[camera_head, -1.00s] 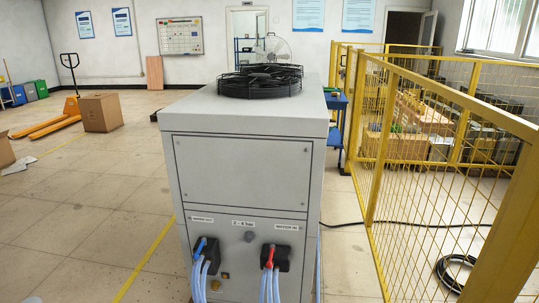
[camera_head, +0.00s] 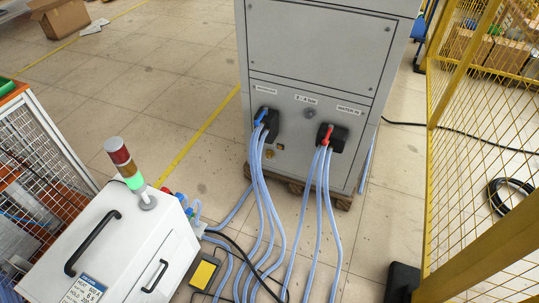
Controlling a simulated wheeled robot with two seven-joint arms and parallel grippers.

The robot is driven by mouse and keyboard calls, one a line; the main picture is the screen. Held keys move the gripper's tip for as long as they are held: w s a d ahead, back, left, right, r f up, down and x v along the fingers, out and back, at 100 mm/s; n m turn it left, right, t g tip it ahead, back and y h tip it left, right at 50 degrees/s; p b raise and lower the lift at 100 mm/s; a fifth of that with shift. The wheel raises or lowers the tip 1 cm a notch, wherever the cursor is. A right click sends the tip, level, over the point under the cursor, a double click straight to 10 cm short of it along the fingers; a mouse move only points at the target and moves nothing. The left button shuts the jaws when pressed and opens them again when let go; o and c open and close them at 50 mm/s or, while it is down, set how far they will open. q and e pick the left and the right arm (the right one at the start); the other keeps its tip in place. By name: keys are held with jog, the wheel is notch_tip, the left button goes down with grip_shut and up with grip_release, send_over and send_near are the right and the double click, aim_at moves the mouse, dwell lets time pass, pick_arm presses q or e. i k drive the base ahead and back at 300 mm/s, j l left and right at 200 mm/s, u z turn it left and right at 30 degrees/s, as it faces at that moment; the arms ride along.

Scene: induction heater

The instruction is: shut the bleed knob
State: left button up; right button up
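The grey chiller cabinet (camera_head: 318,52) stands at the upper middle, with its lower front panel facing me. A blue-handled valve (camera_head: 260,117) sits on a black block at the left of the panel. A red-handled valve (camera_head: 327,135) sits on a black block at the right. A small round grey fitting (camera_head: 310,113) is between them under a label. A small brass-coloured fitting (camera_head: 268,153) is low on the panel below the blue valve; it may be the bleed knob, but it is too small to tell, and so is its position. Neither of my grippers is in view.
Several pale blue hoses (camera_head: 268,205) run from the valves down to the floor. A white heater unit (camera_head: 122,240) with a signal tower (camera_head: 124,165) stands at lower left. Yellow mesh fencing (camera_head: 465,140) stands at right. Floor to the cabinet's left is clear.

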aim_at(270, 154)
jog(key=i+l, duration=0.2)
jog(key=i, duration=0.25)
jog(key=i+l, duration=0.15)
jog(key=i, duration=0.35)
